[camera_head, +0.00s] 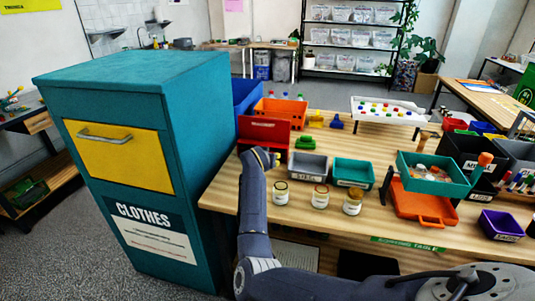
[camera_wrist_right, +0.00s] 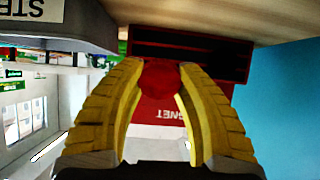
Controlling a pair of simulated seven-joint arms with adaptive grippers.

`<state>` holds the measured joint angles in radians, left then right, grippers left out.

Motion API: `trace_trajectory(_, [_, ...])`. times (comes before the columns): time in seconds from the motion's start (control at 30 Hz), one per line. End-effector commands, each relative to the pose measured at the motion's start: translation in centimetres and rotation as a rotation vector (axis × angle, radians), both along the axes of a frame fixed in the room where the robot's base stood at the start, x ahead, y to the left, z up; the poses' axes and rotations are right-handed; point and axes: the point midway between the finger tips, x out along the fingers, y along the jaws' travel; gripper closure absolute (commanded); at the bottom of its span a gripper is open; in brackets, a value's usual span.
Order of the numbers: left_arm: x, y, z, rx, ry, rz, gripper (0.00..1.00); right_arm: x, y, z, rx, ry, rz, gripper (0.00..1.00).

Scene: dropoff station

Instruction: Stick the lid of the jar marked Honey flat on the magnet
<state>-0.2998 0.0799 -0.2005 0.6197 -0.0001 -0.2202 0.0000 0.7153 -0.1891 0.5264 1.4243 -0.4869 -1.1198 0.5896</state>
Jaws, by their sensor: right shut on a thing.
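My right gripper (camera_head: 262,157) is in front of the red magnet block (camera_head: 262,128), which stands at the back left of the table. In the right wrist view my right gripper (camera_wrist_right: 161,72) has its yellow fingers shut on a round red lid (camera_wrist_right: 160,82). The lid appears in front of the red magnet (camera_wrist_right: 165,104), whose label is partly hidden; I cannot tell if they touch. Three glass jars (camera_head: 280,193) (camera_head: 320,197) (camera_head: 352,202) stand upright near the table's front edge. Their labels are too small to read. My left gripper is not in view.
A grey bin (camera_head: 307,167) and a teal bin (camera_head: 352,172) stand just right of the gripper. A tall teal clothes box (camera_head: 150,150) is close on the left. An orange bin (camera_head: 280,109) is behind the magnet. Trays (camera_head: 436,172) crowd the right side.

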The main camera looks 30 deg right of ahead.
Motion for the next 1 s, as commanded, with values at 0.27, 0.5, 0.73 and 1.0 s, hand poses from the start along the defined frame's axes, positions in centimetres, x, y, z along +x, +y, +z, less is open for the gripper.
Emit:
trace_trajectory(0.27, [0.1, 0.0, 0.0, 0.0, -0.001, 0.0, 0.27, -0.2, -0.5, -0.9, -0.021, -0.02, -0.005, 0.78])
trace_trajectory(0.5, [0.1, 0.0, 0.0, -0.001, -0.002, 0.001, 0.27, 0.5, -1.2, -1.6, -0.022, -0.02, -0.004, 0.78])
trace_trajectory(0.73, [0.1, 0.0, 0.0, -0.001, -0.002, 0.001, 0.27, 1.2, -2.0, -2.4, -0.022, -0.018, -0.004, 0.78])
trace_trajectory(1.0, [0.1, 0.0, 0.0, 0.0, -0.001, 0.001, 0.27, 2.1, -2.9, -3.4, -0.022, -0.018, -0.004, 0.78])
